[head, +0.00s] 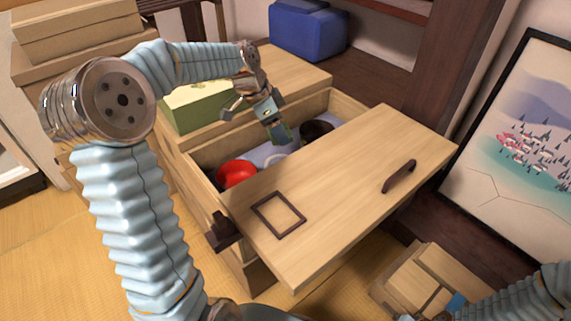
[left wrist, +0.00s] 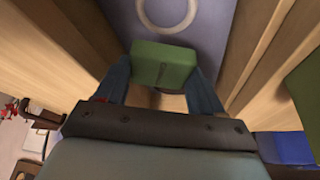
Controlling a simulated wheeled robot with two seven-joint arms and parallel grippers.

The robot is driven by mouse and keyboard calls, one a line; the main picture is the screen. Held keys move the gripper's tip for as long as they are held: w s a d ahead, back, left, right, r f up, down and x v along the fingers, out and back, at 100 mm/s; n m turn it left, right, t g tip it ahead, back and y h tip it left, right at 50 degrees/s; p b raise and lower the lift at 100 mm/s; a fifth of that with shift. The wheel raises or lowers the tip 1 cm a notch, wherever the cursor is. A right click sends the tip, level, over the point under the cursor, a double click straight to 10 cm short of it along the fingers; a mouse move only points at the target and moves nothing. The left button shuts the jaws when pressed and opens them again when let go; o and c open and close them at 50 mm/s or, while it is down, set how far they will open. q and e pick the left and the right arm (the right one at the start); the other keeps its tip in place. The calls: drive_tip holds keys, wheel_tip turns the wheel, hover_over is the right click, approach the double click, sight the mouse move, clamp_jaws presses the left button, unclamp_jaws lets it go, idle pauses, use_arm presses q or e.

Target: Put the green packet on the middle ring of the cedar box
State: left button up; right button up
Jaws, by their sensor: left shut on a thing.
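My left gripper (head: 268,113) is shut on the green packet (head: 281,133) and holds it over the open cedar box (head: 207,157). In the left wrist view the green packet (left wrist: 165,65) sits between the blue fingers, above the lavender floor of the box. A pale ring (left wrist: 167,29) lies on that floor ahead of the packet. In the head view this ring (head: 274,157) is partly hidden, between a red bowl (head: 237,174) and a dark round vessel (head: 316,130). The packet looks apart from the floor. My right arm enters at the lower right; its gripper is not clear.
A wooden panel (head: 345,185) with a dark handle (head: 399,176) covers the box's near right part. A blue container (head: 307,30) is behind. A small wooden box (head: 425,279) sits at the lower right.

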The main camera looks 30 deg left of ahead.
use_arm(q)
wheel_tip(320, 180, down, 11)
drive_tip(key=shift+r+b, duration=0.1)
drive_tip(key=shift+b, duration=0.8)
drive_tip(key=o, duration=1)
drive_tip(key=shift+r, duration=0.15)
drive_tip(key=p+v, duration=0.2)
drive_tip(key=v, duration=0.9)
drive_tip(key=shift+a+r, duration=0.15)
drive_tip(key=shift+r, duration=0.2)
